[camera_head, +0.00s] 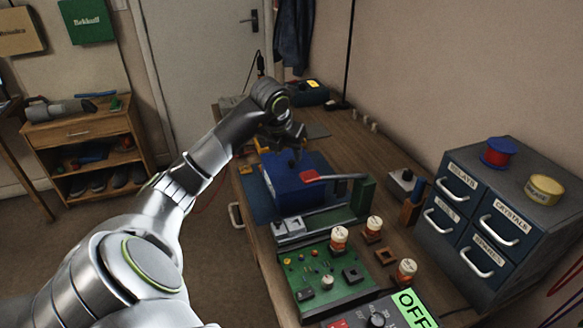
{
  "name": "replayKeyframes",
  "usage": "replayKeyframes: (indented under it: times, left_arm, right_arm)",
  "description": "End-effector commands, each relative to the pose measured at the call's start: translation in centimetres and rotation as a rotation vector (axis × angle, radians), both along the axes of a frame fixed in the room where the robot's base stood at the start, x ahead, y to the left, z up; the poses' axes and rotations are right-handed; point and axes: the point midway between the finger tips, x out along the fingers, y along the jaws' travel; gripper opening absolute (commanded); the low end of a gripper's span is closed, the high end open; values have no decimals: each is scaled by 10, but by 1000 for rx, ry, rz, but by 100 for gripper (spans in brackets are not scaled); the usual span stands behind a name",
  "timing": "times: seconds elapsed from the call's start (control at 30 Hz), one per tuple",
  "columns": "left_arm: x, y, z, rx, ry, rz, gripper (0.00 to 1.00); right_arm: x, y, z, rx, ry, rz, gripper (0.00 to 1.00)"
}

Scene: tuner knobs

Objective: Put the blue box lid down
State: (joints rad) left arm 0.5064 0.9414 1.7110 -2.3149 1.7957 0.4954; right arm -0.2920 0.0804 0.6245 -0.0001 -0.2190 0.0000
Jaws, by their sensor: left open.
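The blue box (300,185) stands on a blue mat on the wooden workbench, in the middle of the head view. Its top looks covered by a flat blue surface, but I cannot tell whether the lid is fully seated. My left gripper (296,143) is open just above the far edge of the box. I see nothing clearly held between its fingers, and the fingertips are small and dark here. My right gripper is not in view.
A grey drawer cabinet (500,215) bounds the right side. A wooden shelf (85,140) stands far left.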

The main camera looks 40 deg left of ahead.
Motion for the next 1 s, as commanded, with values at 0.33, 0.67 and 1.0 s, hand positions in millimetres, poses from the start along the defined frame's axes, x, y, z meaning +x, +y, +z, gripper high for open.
replayKeyframes:
  times: [0.33, 0.67, 1.0]
  left_arm:
    - [17, 4, -36, -1, 2, 1, 44]
    - [17, 4, -36, -1, 1, 1, 27]
    - [17, 4, -36, 0, 0, 1, 0]
  right_arm:
    - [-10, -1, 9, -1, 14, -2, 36]
    - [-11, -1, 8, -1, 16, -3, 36]
    - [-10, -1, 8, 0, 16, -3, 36]
